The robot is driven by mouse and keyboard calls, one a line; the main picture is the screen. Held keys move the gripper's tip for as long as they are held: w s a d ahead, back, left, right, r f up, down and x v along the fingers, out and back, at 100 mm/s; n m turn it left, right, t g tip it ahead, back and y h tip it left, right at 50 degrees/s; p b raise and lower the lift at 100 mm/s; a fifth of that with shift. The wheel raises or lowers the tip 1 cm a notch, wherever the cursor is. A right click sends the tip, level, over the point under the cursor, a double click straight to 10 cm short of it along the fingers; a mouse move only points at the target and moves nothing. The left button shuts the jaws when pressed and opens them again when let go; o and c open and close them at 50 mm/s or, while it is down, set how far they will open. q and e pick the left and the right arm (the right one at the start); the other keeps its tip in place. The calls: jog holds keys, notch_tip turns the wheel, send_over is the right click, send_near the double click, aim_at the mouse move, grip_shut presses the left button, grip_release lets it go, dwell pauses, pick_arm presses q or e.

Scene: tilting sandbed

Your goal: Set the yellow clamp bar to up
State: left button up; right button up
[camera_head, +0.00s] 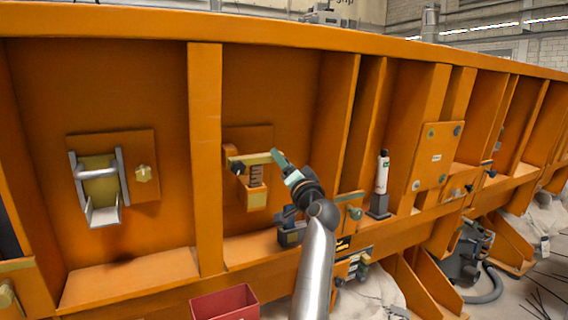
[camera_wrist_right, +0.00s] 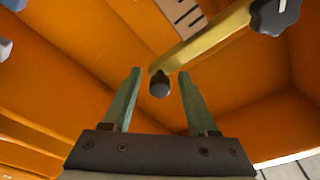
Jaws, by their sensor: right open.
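The yellow clamp bar (camera_head: 256,159) lies roughly level on a bracket in the second bay of the orange wall, with a dark knob (camera_head: 236,165) at its left end. In the right wrist view the bar (camera_wrist_right: 210,47) slants down to a rounded black end piece (camera_wrist_right: 160,86). My right gripper (camera_head: 277,156) is at the bar's right end. In the right wrist view its green fingers (camera_wrist_right: 159,73) are open, one on either side of the bar's black end. I cannot tell whether they touch it. My left gripper is not in view.
A spring (camera_head: 257,175) and yellow block sit under the bar. A bracket with a grey handle (camera_head: 122,172) is in the left bay. A white bottle-shaped item (camera_head: 382,172) stands right of my arm. A red bin (camera_head: 224,303) is below. Vertical orange ribs flank the bay.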

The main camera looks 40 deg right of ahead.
grip_shut()
jog(key=shift+f, duration=0.1)
dwell(0.4)
jog(key=shift+f, duration=0.1)
dwell(0.8)
